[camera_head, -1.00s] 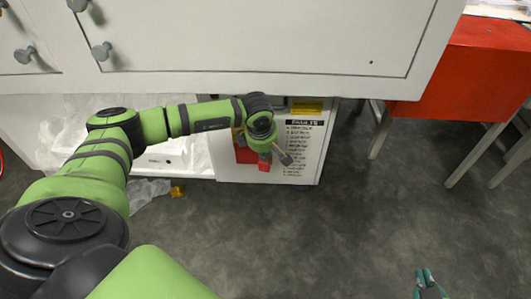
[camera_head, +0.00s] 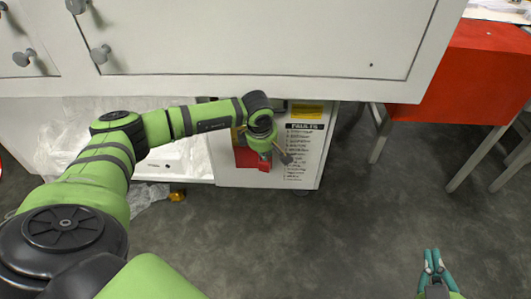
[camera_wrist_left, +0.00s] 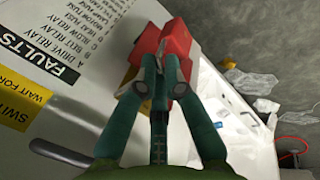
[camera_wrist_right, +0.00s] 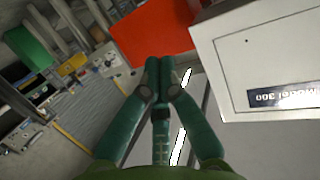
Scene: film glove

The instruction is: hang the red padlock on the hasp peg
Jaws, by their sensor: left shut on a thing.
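My left gripper (camera_head: 264,152) is in front of the white cabinet panel below the counter. In the left wrist view its green fingers (camera_wrist_left: 160,65) are closed on the red padlock (camera_wrist_left: 176,38). Red shows beyond and beside the fingertips; where the padlock ends and any red part behind it begins is hard to tell. In the head view red shows just under the gripper (camera_head: 264,165). The hasp peg cannot be made out clearly; the padlock and fingers may cover it. My right gripper (camera_head: 432,260) is shut and empty, over the floor at lower right; its fingertips meet in its wrist view (camera_wrist_right: 159,66).
The panel carries a FAULTS list (camera_head: 302,150) and a yellow label (camera_head: 307,109). Plastic sheeting (camera_head: 110,120) lies at left. A red box on legs (camera_head: 460,80) stands at right. The middle floor is clear.

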